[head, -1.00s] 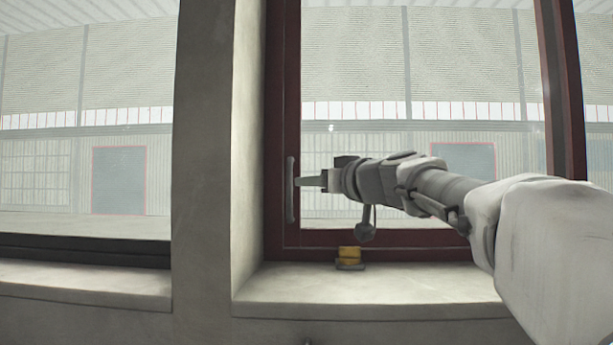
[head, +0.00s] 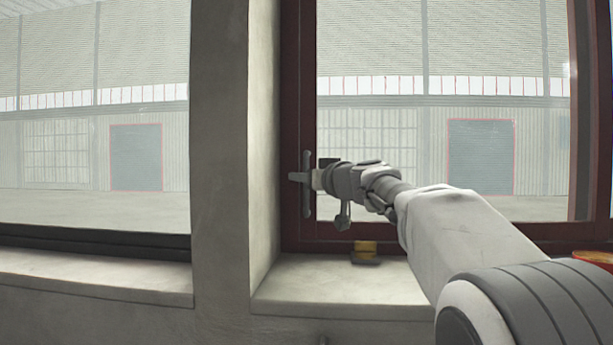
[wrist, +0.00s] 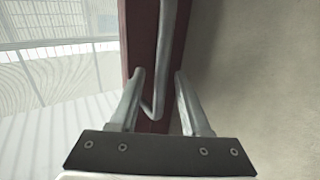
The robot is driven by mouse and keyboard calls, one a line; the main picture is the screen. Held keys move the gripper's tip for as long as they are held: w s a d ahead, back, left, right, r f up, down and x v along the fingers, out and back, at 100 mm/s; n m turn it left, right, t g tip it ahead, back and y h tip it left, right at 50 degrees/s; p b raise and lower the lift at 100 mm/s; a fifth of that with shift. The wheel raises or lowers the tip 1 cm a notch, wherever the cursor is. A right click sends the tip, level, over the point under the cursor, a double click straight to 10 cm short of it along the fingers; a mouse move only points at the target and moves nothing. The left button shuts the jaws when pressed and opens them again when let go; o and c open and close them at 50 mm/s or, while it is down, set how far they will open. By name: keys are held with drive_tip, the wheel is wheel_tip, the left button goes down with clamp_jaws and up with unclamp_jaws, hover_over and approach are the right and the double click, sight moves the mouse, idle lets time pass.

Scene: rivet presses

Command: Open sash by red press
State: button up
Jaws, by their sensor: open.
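The sash (head: 299,60) has a dark red frame around a glass pane and looks closed in its recess. Its grey upright bar handle (head: 307,156) is on the left stile. My gripper (head: 302,177) reaches in from the right at the handle. In the wrist view my gripper (wrist: 158,95) is open, with one finger on each side of the handle (wrist: 168,50). The handle's bent end lies between the fingers; I cannot tell whether either touches it. The red press is not clearly seen; only a red piece (head: 597,258) shows at the right edge.
A small yellow block on a dark base (head: 365,250) stands on the pale sill (head: 320,283) below the sash. A concrete pillar (head: 220,180) stands left of the recess, with another window beyond it. The wall (wrist: 255,70) is close beside the right finger.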

clamp_jaws()
idle(1.3)
